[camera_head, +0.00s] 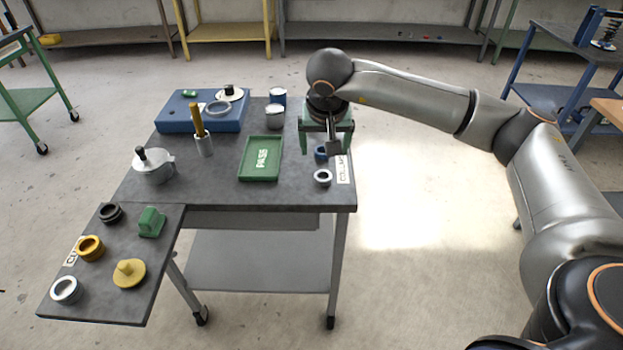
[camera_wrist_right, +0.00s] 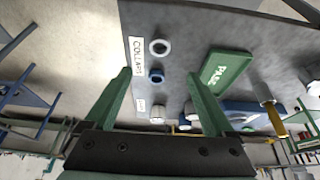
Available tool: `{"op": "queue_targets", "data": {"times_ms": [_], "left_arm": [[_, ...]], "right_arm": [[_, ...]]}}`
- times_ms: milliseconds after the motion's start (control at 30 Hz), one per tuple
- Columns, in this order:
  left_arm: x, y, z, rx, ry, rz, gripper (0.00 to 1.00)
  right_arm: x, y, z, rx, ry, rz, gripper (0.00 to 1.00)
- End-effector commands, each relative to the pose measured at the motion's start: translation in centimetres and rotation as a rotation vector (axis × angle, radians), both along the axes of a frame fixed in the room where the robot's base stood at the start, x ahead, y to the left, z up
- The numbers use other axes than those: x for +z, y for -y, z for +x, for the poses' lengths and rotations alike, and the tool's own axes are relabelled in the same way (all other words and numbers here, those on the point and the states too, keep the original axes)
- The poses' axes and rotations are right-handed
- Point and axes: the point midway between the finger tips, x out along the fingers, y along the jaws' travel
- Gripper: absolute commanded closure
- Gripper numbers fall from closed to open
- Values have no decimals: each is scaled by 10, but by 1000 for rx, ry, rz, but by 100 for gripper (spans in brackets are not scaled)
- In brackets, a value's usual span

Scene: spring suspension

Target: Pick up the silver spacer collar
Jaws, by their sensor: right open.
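My right gripper (camera_head: 326,146) has green fingers, is open and empty, and hangs above the right edge, behind the silver collar. It fills the lower right wrist view (camera_wrist_right: 158,78). My left gripper is out of view.
A green PASS tray (camera_head: 245,162) stands left of the collar. The front middle of the table is clear.

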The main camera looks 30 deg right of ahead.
Motion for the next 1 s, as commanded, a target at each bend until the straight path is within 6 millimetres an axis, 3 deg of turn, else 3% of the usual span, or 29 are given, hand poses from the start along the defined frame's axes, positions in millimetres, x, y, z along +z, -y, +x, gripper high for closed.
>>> {"op": "queue_targets", "data": {"times_ms": [300, 567, 800, 1000], "left_arm": [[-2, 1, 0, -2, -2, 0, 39], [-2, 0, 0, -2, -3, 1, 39], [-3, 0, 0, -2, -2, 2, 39], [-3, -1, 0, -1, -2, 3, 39]], "right_arm": [[-51, 11, 17, -1, -3, -1, 12], [-71, 14, 23, 0, -2, 0, 12], [-106, 20, 31, -1, -2, 2, 12], [-115, 22, 35, 1, 1, 2, 12]]}}
